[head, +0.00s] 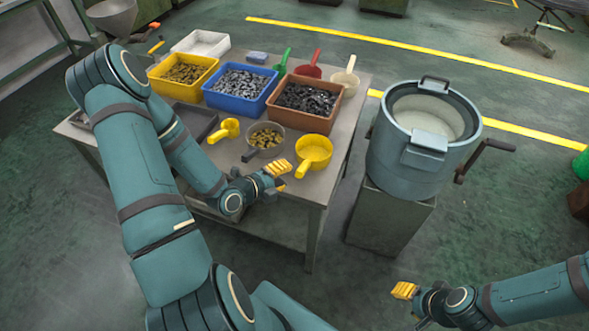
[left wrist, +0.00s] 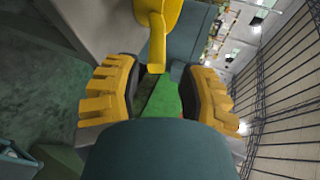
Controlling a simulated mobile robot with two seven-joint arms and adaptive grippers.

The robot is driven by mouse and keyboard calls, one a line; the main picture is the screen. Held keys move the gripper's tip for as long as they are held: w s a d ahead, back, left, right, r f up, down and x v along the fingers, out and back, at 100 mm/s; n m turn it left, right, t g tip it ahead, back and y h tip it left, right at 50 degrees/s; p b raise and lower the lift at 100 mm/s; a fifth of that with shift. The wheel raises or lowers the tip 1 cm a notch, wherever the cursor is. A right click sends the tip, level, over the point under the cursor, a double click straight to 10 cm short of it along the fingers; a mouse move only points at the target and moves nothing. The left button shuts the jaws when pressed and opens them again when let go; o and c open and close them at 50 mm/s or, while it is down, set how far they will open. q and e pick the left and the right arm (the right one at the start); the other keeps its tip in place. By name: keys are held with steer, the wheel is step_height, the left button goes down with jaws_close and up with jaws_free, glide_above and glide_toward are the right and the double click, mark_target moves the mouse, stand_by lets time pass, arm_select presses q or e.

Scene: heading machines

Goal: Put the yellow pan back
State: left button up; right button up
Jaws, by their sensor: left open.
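The yellow pan (head: 314,148) stands at the right front edge of the table, with its handle pointing toward the front and left. In the left wrist view the yellow pan (left wrist: 158,16) is at the top, partly cut off, and its handle reaches down between the fingertips. My left gripper (head: 280,175) is just left of the handle in the head view. In the left wrist view my left gripper (left wrist: 159,75) is open, with a gap on both sides of the handle. My right gripper (head: 404,290) is away from the table at the lower right; its finger gap is unclear.
A grey pan with small parts (head: 266,137) and a yellow scoop (head: 226,129) are left of the yellow pan. Yellow (head: 168,87), blue (head: 236,104) and brown (head: 300,121) bins stand behind. A lidded drum (head: 405,175) is on the right, past a gap.

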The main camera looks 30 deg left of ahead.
arm_select(q)
steer(key=s+d+f+n+g, duration=0.2)
steer(key=s+d+n+g, duration=0.1)
steer(key=d+n, duration=0.4)
steer(key=s+d+f+n+g, duration=0.3)
steer(key=d+n+g, duration=0.1)
steer(key=d+n, duration=0.4)
steer(key=s+d+f+n+g+h, duration=0.1)
steer(key=s+d+f+n+g, duration=0.1)
steer(key=d+n, duration=0.5)
steer(key=s+d+g, duration=0.1)
steer(key=g, duration=0.1)
steer(key=shift+d+f+g, duration=0.3)
steer(key=shift+d, duration=0.05)
